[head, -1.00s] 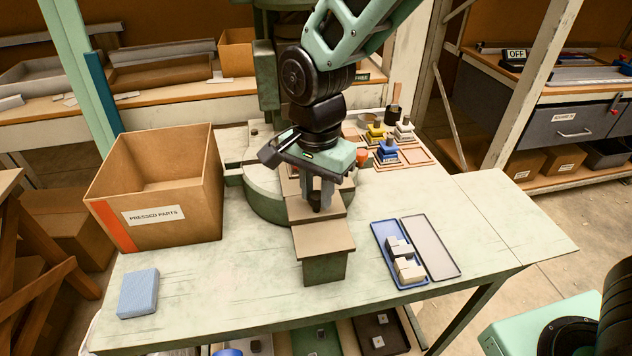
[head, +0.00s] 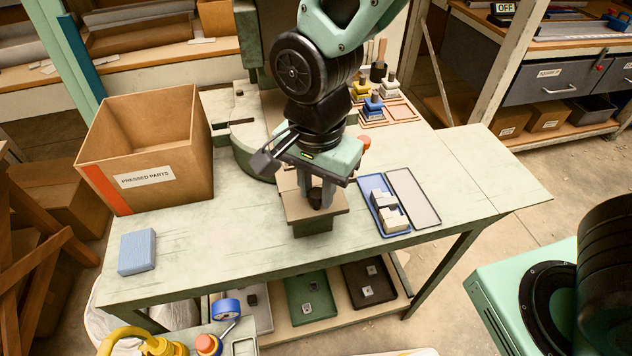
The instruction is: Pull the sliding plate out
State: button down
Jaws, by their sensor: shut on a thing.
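The sliding plate (head: 297,209) is a flat tan plate on a narrow greenish support (head: 312,229) that sticks out in front of the fly press. My gripper (head: 318,198) points down over the plate. Its fingers are shut on the small dark knob of the plate. The plate now lies over the front end of the support. My gripper and wrist hide its back part and most of the knob.
A PRESSED PARTS box (head: 148,150) stands left on the bench (head: 225,245). A blue block (head: 137,251) lies front left. A blue tray (head: 371,186) with pale parts and a grey tray (head: 414,200) lie right. Stamped-handle tools (head: 372,106) stand behind.

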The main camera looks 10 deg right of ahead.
jog(key=c, duration=1.2)
grip_release()
jog(key=shift+o, duration=0.2)
notch_tip(320, 180, up, 18)
jog(key=shift+f, duration=0.25)
jog(key=s+d+f+n, duration=0.5)
jog(key=s+f+n, duration=0.5)
jog(key=n, duration=0.6)
jog(key=shift+s+d+f+n+y, duration=0.2)
jog(key=shift+f+n+y, duration=0.1)
jog(key=shift+f, duration=0.15)
